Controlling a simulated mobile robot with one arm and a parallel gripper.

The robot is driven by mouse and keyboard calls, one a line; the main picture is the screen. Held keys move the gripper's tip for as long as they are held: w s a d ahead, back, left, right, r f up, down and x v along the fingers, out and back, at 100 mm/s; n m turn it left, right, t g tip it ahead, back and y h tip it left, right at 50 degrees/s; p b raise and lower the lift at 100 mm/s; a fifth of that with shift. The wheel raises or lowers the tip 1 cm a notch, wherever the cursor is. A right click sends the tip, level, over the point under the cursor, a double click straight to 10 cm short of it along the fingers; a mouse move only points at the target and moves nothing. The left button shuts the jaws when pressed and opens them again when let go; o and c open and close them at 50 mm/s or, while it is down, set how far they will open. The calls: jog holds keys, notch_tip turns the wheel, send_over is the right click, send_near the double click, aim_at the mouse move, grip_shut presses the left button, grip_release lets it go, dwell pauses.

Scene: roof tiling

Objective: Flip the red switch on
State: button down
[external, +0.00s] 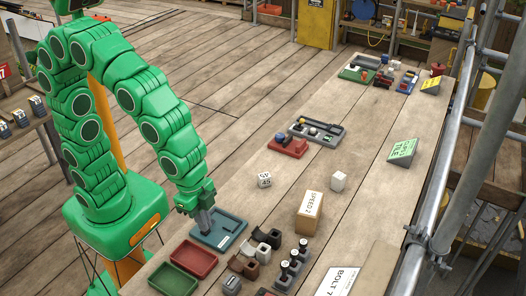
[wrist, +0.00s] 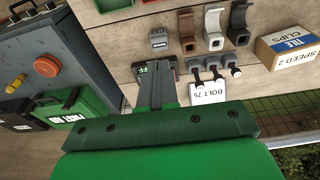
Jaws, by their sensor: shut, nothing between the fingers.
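My gripper (external: 205,230) is at the end of my green arm, pointing down over the blue tray (external: 232,243) on the near part of the long wooden table. Its fingers are shut with nothing between them. In the wrist view the shut fingers (wrist: 155,72) reach toward a small dark block with a green label. A red block (external: 287,147) with a small bluish part on top lies farther along the table, away from my gripper. It may be the red switch, but it is too small to tell whether it is on or off.
A red tray (external: 193,259) lies beside the blue one. Curved clips (external: 262,252) and upright dark levers (external: 290,264) stand to the right. A cardboard box (external: 309,212) and white blocks are farther along. Metal scaffold pipes (external: 455,165) run along the right side.

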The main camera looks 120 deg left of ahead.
aim_at(275, 295)
jog(key=w+f+t, duration=0.2)
jog(key=w+f, duration=0.2)
jog(key=w, duration=1.2)
jog(key=shift+a+f, duration=0.15)
jog(key=shift+a, duration=0.1)
jog(key=shift+w+f, duration=0.15)
jog(key=x, duration=1.3)
jog(key=shift+f, duration=0.4)
jog(key=shift+w+f, duration=0.1)
jog(key=shift+f, duration=0.1)
jog(key=shift+s, duration=0.3)
jog(key=shift+s+r, duration=0.1)
jog(key=shift+s, duration=0.45)
